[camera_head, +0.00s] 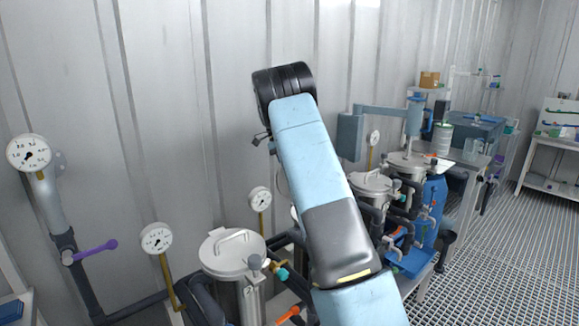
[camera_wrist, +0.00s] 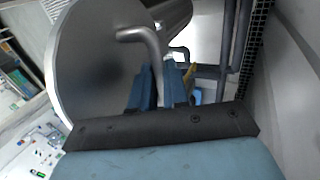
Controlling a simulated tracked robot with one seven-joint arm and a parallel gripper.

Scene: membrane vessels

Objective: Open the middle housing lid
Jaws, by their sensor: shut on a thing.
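In the wrist view a large round grey lid (camera_wrist: 90,60) fills the left side and stands steeply tilted in the picture. Its bent metal handle (camera_wrist: 135,34) runs down between the two blue fingers of my gripper (camera_wrist: 162,78). The gripper is shut on this handle. In the head view my arm hides the gripper and the lid it holds. A housing with a pale round lid (camera_head: 225,262) stands left of my arm, its lid lying closed. Two more housings with lids (camera_head: 371,184) (camera_head: 412,161) stand to the right of my arm, also closed.
Gauges (camera_head: 29,154) (camera_head: 157,239) on pipes and a purple-handled valve (camera_head: 97,249) stand at the left. Pipes and a blue container (camera_head: 433,205) crowd the right-hand housings. A corrugated wall (camera_head: 170,110) is close behind. The grated floor (camera_head: 490,270) at the right is clear.

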